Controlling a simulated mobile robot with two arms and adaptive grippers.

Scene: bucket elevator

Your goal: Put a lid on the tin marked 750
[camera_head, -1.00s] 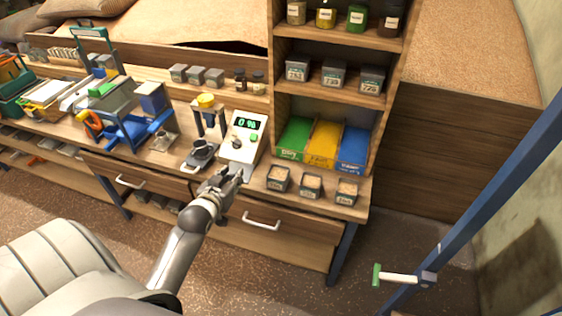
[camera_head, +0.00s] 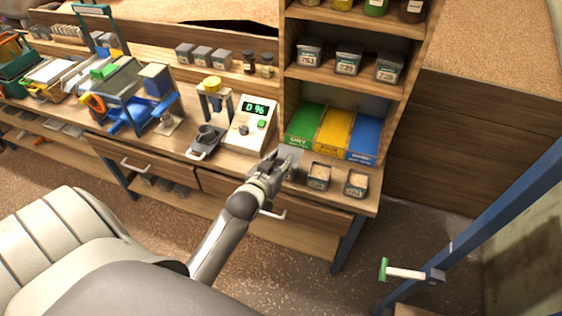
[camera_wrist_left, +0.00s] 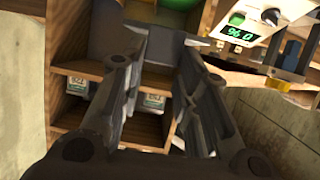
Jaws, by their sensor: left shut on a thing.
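My left gripper (camera_head: 285,166) is over the bench's front edge, left of two open tins, a middle tin (camera_head: 318,176) and a right tin (camera_head: 356,184). Both hold pale brown contents; their labels are too small to read. The gripper is shut on a flat grey piece (camera_head: 291,157) that looks like a lid; it also shows between the fingers (camera_wrist_left: 165,85) in the left wrist view (camera_wrist_left: 163,45). A third open tin, left of these two, is hidden behind the gripper. Which tin is marked 750 cannot be read. My right gripper is out of view.
A scale (camera_head: 250,128) with a green display stands left of the gripper. Green, yellow (camera_head: 334,130) and blue bins fill the lower shelf behind, with labelled tins (camera_head: 348,60) above. A blue post (camera_head: 500,210) stands at the right. Closed grey tins (camera_head: 202,56) stand at the back.

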